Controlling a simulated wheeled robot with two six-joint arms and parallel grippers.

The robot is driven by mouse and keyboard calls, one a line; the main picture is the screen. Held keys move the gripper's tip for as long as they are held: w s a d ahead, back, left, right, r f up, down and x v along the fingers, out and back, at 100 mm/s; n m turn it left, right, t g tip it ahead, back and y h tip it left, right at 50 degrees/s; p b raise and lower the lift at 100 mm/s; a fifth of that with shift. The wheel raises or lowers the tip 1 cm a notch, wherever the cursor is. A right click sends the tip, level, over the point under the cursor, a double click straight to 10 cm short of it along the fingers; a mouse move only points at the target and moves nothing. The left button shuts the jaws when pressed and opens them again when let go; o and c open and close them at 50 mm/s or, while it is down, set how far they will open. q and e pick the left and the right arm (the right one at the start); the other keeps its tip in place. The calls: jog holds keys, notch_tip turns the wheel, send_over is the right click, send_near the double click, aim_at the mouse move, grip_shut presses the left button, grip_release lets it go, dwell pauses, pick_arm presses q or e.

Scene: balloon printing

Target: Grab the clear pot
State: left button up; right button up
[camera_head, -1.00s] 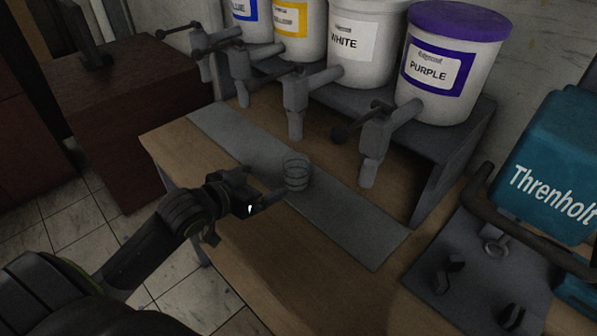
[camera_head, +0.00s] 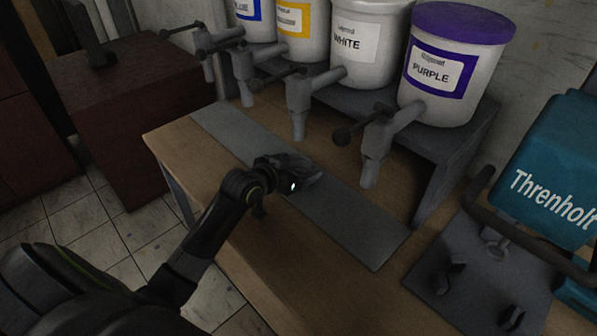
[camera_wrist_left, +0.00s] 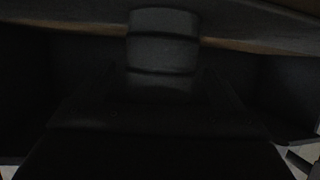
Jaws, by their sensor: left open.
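The clear pot (camera_wrist_left: 163,42) stands upright in the left wrist view, at the top middle, beyond my gripper's dark body. It has dark rings around it, and the picture there is very dim. In the head view the pot is hidden behind my left gripper (camera_head: 308,172), which is over the grey mat (camera_head: 345,220). The left gripper is open, with its fingers at the spot where the pot stands. I cannot tell whether the fingers touch it. My right gripper is not in view.
Paint buckets, including the white (camera_head: 370,50) and purple (camera_head: 452,70) ones, stand on a grey rack behind the mat, with taps hanging in front. A teal machine (camera_head: 550,165) stands at the right. The wooden table's front part (camera_head: 270,270) is clear.

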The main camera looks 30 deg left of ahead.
pick_arm(q)
jog(key=shift+w+d+f, duration=0.1)
jog(key=shift+w+f, duration=0.15)
jog(key=shift+w, duration=0.35)
jog(key=c, duration=1.2)
jog(key=shift+r, duration=0.1)
